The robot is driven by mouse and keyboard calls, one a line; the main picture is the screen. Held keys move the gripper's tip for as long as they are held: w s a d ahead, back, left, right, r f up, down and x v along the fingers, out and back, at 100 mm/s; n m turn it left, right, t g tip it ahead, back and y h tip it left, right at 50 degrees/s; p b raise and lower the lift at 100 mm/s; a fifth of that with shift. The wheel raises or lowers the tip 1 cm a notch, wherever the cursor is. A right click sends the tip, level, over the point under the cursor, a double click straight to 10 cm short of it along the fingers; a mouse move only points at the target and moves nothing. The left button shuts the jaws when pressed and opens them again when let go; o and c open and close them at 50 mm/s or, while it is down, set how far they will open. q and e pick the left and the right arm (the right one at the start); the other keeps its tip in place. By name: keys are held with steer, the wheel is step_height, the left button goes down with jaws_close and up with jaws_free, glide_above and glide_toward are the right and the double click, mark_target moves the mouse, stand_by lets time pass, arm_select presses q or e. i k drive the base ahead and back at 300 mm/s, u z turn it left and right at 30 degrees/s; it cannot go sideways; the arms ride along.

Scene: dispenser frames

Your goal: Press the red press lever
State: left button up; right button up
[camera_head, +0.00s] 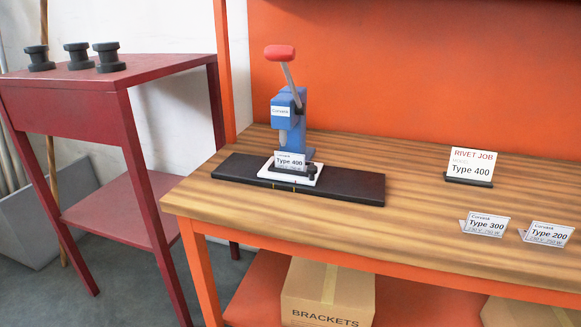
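The red press lever (280,53) is a red grip on a thin grey arm at the top of a blue press (284,108). The lever stands raised, leaning slightly to the left. The press stands on a black base bar (345,188) on the wooden workbench (400,222). A white plate (309,180) lies on the bar under the press, with a "Type 400" card (290,161) at its front. A small dark part (312,171) is beside the card. Neither of my grippers is in view.
A "RIVET JOB Type 400" sign (472,164) stands on the bench at right, with "Type 300" (485,227) and "Type 200" (547,234) cards in front. A dark red table (140,73) with black spools (108,58) stands at left. A BRACKETS box (327,293) sits below.

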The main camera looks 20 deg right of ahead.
mark_target(283, 53)
steer(key=u, duration=2.7)
steer(key=k, duration=1.25)
steer(key=z, duration=1.8)
